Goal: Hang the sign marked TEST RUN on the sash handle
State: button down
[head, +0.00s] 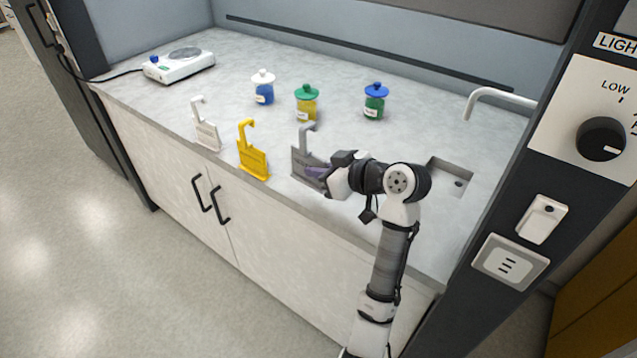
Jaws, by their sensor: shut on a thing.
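Three hook-topped signs stand along the front of the fume hood worktop. A white sign (208,133) is at the left and a yellow sign (253,160) is in the middle. A grey sign (303,157) is at the right. My gripper (318,173) is shut on the lower right part of the grey sign, which stands upright at the worktop. The lettering on the signs is too small to read, so I cannot tell which is marked TEST RUN. The sash handle cannot be made out for certain; a grey panel edge crosses the top right.
Several lidded jars stand behind the signs: blue with a white lid (264,90), yellow with a green lid (307,106), green with a blue lid (374,104). A white hotplate (180,65) is at back left. A sink (452,178) and tap (497,93) are right of my gripper.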

aim_at(319, 187)
jog(key=shift+f+p, duration=0.35)
jog(key=shift+f, duration=1.9)
jog(key=shift+f, duration=0.2)
jog(key=c, duration=1.6)
grip_release()
jog(key=shift+o, duration=0.2)
jog(key=b+v, duration=0.2)
jog(key=v, duration=0.5)
jog(key=shift+s+d+b, duration=0.2)
jog(key=shift+s+b, duration=0.1)
jog(key=shift+b, duration=0.1)
